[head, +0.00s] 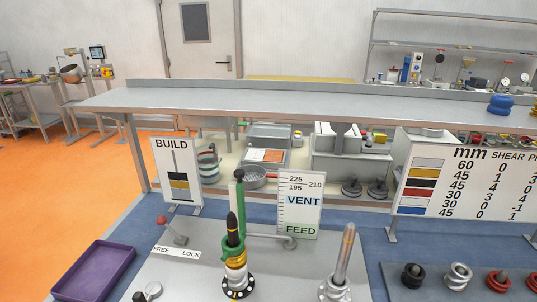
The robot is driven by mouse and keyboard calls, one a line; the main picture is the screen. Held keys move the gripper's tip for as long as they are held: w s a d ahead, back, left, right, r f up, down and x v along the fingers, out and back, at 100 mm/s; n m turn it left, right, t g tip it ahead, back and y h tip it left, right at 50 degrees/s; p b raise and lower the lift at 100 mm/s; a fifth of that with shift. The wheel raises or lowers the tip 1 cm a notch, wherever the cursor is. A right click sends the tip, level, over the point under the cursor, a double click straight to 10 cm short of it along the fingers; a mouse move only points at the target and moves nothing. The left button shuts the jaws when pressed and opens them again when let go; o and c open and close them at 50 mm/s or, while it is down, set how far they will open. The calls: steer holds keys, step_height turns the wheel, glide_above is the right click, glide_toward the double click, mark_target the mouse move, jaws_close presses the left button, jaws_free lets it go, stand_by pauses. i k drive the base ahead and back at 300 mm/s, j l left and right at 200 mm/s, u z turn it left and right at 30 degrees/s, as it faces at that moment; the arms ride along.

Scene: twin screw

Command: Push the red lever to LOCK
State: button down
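The knob is on the left, above the FREE side. My gripper is not in this view.
Right of the lever stand a dark-tipped shaft with stacked coloured rings (235,258), a green post (240,190) and a bare grey shaft (344,258). A VENT/FEED sign (301,204) stands behind. A purple tray (95,272) lies left; a dark tray (450,285) with screw parts lies right.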

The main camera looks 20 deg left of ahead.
mark_target(161, 220)
steer(key=u, duration=1.7)
steer(key=i+j+z, duration=0.1)
steer(key=j, duration=0.5)
steer(key=i+j+z, duration=0.1)
steer(key=j, duration=0.5)
steer(key=i+j, duration=0.15)
steer(key=j, duration=0.45)
steer(key=z, duration=0.05)
